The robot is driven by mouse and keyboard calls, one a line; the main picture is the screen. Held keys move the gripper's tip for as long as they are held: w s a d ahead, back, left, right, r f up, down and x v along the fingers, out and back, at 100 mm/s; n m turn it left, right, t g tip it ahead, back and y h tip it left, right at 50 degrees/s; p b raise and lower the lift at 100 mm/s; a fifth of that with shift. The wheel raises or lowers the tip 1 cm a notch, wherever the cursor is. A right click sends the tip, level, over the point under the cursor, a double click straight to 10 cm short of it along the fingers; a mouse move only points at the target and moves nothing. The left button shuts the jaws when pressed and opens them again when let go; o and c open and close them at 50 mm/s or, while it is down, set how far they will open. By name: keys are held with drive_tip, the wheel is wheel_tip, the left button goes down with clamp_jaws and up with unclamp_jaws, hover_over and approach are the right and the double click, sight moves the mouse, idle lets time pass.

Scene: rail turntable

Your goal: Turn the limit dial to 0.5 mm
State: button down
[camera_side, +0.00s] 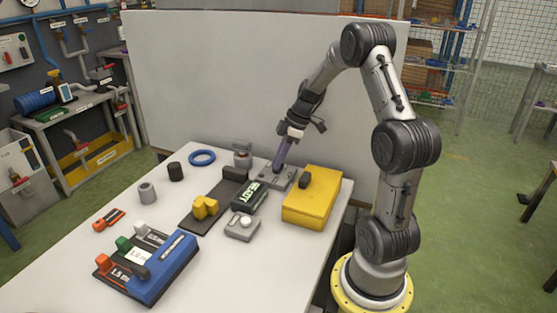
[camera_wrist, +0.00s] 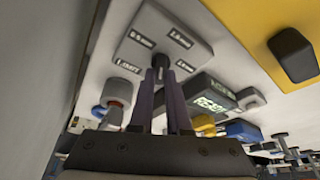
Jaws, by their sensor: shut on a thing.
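The limit dial is a small dark knob (camera_wrist: 159,60) on a grey plate (camera_wrist: 150,25), with labels around it. The 0.5 mm label (camera_wrist: 141,44) is up and left of the knob in the wrist view. Other labels are up-right, right and left. In the side view the plate (camera_side: 264,183) lies on the table's far right part. My gripper (camera_side: 276,169) points down at the plate. Its two fingers (camera_wrist: 161,75) are shut on the knob from both sides. I cannot tell which label the dial points to.
A yellow box (camera_side: 311,205) with a black knob stands close right of the plate. A black READY display (camera_side: 250,197) is in front, beside a dark rail (camera_side: 198,219) with a yellow block (camera_side: 205,207). A grey post (camera_side: 242,157) stands left of the plate. A white panel rises behind.

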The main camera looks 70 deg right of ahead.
drive_tip(key=shift+n, duration=0.5)
drive_tip(key=c, duration=0.9)
unclamp_jaws()
drive_tip(key=shift+d+r, duration=0.1)
drive_tip(key=v, duration=0.5)
drive_tip(key=shift+d+r, duration=0.1)
drive_tip(key=shift+r, duration=0.05)
wheel_tip(320, 180, up, 7)
drive_tip(key=shift+f, duration=0.2)
